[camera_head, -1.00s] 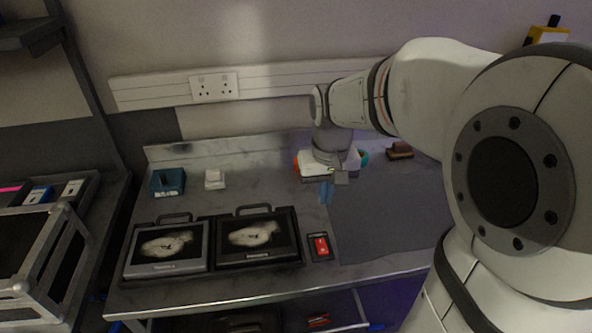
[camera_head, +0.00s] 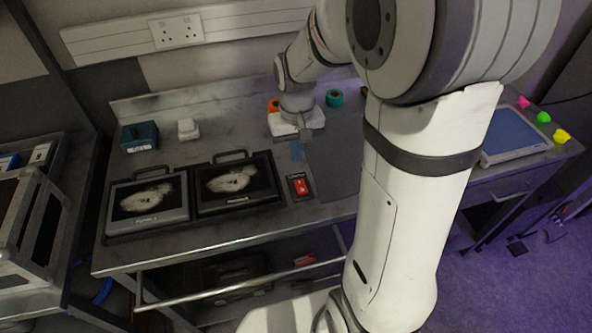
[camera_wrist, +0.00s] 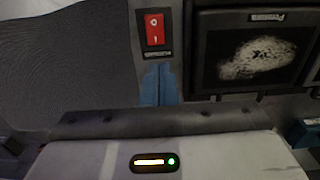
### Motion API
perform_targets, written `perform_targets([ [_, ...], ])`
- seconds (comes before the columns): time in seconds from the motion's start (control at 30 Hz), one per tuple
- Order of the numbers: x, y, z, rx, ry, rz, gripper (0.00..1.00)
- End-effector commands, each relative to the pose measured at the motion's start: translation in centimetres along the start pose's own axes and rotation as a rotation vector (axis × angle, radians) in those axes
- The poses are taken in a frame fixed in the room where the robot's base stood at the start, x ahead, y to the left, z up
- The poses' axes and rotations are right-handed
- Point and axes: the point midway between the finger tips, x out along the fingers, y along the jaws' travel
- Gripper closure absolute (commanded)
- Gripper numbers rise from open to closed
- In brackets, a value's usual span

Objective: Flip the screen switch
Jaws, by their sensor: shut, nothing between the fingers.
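The red rocker switch (camera_head: 300,187) sits in a dark plate on the bench, just right of two screens. In the wrist view the switch (camera_wrist: 155,30) shows "0" and "I" marks, with a small label along the plate's edge. The right screen (camera_head: 238,203) and left screen (camera_head: 147,226) both show a pale blob picture on black; the right one also shows in the wrist view (camera_wrist: 257,93). My gripper (camera_head: 296,150) has blue fingers, shut and empty, behind the switch in the head view. In the wrist view the fingertips (camera_wrist: 160,68) are just below the switch plate; I cannot tell their height.
A blue-green box (camera_head: 139,137) and a white block (camera_head: 188,129) stand at the back left. A teal roll (camera_head: 334,98) lies behind my gripper. A dark mat (camera_head: 335,165) covers the bench right of the switch. A wall socket (camera_head: 177,31) is behind.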

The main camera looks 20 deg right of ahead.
Motion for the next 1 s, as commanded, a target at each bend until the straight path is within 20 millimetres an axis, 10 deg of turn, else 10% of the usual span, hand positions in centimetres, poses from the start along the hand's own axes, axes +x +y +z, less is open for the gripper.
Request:
perform_targets([
  [0.4,7.2,0.0,0.0,0.001,-0.002,0.000,1.00],
  [1.0,8.2,0.1,-0.1,0.002,-0.029,0.000,1.00],
])
